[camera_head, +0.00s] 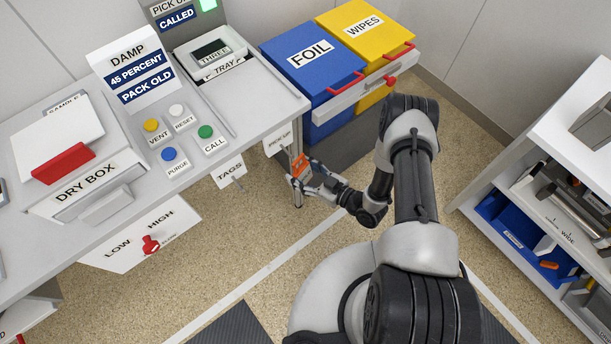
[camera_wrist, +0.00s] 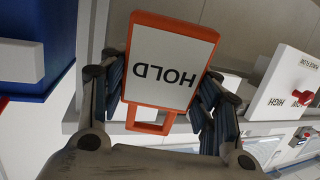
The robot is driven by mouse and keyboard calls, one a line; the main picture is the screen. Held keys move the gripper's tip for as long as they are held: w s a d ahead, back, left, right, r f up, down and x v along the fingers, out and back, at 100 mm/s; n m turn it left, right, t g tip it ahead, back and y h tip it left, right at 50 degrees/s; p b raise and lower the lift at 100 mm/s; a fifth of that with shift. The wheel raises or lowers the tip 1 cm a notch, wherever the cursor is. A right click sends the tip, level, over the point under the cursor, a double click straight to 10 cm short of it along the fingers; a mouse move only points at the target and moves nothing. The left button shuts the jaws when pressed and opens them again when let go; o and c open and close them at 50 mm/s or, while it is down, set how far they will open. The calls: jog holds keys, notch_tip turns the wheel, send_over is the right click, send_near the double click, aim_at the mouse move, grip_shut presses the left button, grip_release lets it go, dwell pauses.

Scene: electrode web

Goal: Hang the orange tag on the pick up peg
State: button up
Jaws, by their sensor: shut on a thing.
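The orange tag (camera_head: 299,164) is a small orange frame. In the wrist view the orange tag (camera_wrist: 163,70) has a white face reading HOLD, upside down there. My gripper (camera_head: 299,174) is shut on it, with one finger at each side of the tag in the wrist view (camera_wrist: 162,92). The white PICK UP plate (camera_head: 277,143) is at the bench's front right corner, and the tag is just right of it. The pick up peg is not clearly visible, and I cannot tell whether the tag touches it. The TAGS plate (camera_head: 229,172) is further left, with a small peg.
The bench (camera_head: 255,95) carries several buttons, a TRAY unit (camera_head: 214,60) and a DRY BOX (camera_head: 82,190). Blue FOIL (camera_head: 310,58) and yellow WIPES (camera_head: 362,28) bins stand behind my gripper. A white shelf unit (camera_head: 565,130) is on the right. Open floor lies between.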

jog(key=shift+w+a+f+b, duration=0.25)
jog(key=shift+w+a+b, duration=0.3)
jog(key=shift+w, duration=0.25)
jog(key=shift+w+a+f+b, duration=0.3)
jog(key=shift+w+a+b, duration=0.15)
jog(key=shift+w, duration=0.3)
jog(key=shift+w+a+f+b, duration=0.25)
jog(key=shift+w+a+b, duration=0.3)
jog(key=shift+w, duration=0.25)
jog(key=shift+a, duration=0.1)
jog(key=o, duration=1.2)
